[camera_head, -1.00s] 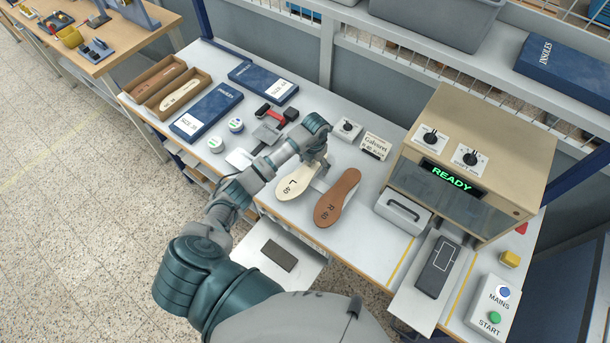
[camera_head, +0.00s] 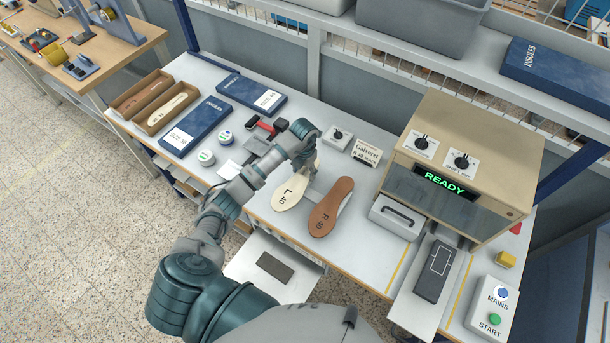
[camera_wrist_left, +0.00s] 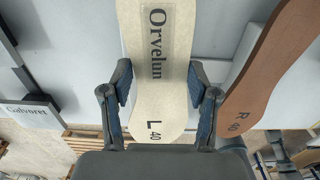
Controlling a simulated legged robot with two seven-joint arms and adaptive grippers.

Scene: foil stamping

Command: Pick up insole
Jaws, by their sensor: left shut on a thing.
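The cream insole marked L 40 (camera_head: 288,195) lies on the bench, lettered face up. In the left wrist view the same insole (camera_wrist_left: 158,95) carries the dark word Orvelun. My left gripper (camera_wrist_left: 160,105) has one finger on each side of its narrow part and is shut on it. In the head view the left gripper (camera_head: 306,160) points down at the far part of this insole and hides some of it. The brown insole marked R 40 (camera_head: 331,207) lies close to the right. It also shows in the left wrist view (camera_wrist_left: 262,75). My right gripper is not in view.
The press (camera_head: 462,165) with a lit READY sign stands to the right. Blue insole boxes (camera_head: 197,125), tins and tools lie to the left. A grey bin (camera_head: 425,25) is on the shelf above.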

